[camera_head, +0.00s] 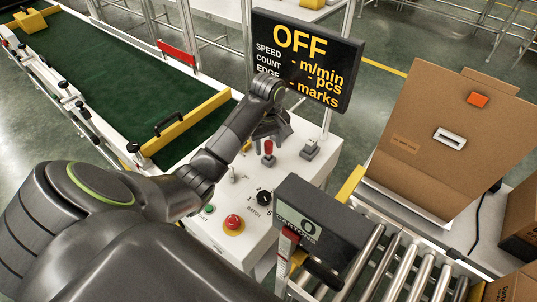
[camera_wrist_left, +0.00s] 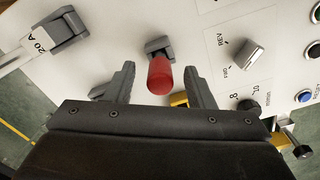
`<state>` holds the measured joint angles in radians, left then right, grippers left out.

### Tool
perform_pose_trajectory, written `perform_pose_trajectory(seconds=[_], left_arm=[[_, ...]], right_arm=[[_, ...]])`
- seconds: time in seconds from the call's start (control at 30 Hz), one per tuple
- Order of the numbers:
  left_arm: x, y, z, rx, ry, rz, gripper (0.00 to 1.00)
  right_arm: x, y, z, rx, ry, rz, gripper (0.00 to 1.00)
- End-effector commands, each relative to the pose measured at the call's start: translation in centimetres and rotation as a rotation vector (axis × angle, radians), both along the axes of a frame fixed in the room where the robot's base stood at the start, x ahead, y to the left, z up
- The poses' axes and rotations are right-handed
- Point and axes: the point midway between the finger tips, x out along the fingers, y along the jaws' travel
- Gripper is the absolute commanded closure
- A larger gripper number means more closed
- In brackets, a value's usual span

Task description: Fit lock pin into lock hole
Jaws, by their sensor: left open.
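A red-capped lever or pin (camera_head: 268,147) stands on a grey base on the white control panel. In the left wrist view the red cap (camera_wrist_left: 160,76) shows between my two fingers, with clear gaps on both sides. I cannot tell whether it is the lock pin. My left gripper (camera_head: 268,132) is open above the panel, beside the red cap; its spread fingers also show in the left wrist view (camera_wrist_left: 160,70). No lock hole can be made out. My right gripper is not in view.
A grey lever switch marked 20 A (camera_wrist_left: 60,35) stands near the fingers. The panel carries a red emergency button (camera_head: 233,223) and a black batch knob (camera_head: 264,198). An OFF display (camera_head: 307,60) rises behind. A green conveyor (camera_head: 110,75) and rollers (camera_head: 390,270) flank the panel.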

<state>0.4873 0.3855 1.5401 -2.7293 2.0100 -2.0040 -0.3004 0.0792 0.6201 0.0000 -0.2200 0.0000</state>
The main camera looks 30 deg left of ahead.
Motion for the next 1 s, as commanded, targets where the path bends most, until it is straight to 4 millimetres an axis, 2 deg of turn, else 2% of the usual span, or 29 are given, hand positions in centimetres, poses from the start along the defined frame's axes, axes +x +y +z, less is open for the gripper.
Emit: perform_pose_trajectory(seconds=[0.03, 0.07, 0.17, 0.4, 0.77, 1.0], left_arm=[[-0.1, -0.1, -1.2, 0.000, 0.000, 0.000, 0.51], [-0.1, -0.1, -1.3, -0.002, 0.003, 0.001, 0.51], [-0.1, -0.1, -2.4, -0.002, 0.003, 0.000, 0.51], [-0.1, -0.1, -2.6, 0.000, 0.000, 0.000, 0.52], [0.0, 0.0, -2.5, 0.000, 0.000, 0.000, 1.00], [0.0, 0.0, -2.5, 0.000, -0.001, 0.000, 1.00]], right_arm=[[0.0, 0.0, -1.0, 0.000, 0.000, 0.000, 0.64], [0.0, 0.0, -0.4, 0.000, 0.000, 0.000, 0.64], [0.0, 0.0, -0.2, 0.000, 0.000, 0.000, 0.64], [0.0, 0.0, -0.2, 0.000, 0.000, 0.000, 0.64], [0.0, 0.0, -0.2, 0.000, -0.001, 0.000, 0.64], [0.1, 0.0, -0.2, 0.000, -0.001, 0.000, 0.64]])
